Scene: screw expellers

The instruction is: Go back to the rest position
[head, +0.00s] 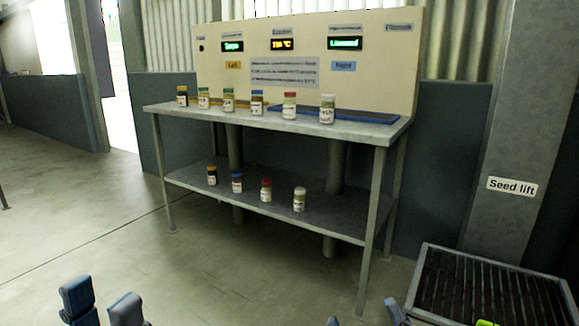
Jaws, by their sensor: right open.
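My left gripper (101,297) is low at the bottom left of the head view. Its two blue-grey fingers stand apart with nothing between them. My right gripper (364,314) is at the bottom edge, right of the middle. Only its fingertips show, spread apart and empty. Both grippers are in front of the metal table (372,133) and well clear of it. My arms are mostly out of the picture.
Several capped jars (289,106) stand on the table top, near a blue mat (362,117). More jars (266,191) stand on its lower shelf. A dark ridged grate (490,290) is at the lower right, below the "Seed lift" sign (512,187). The left floor is clear.

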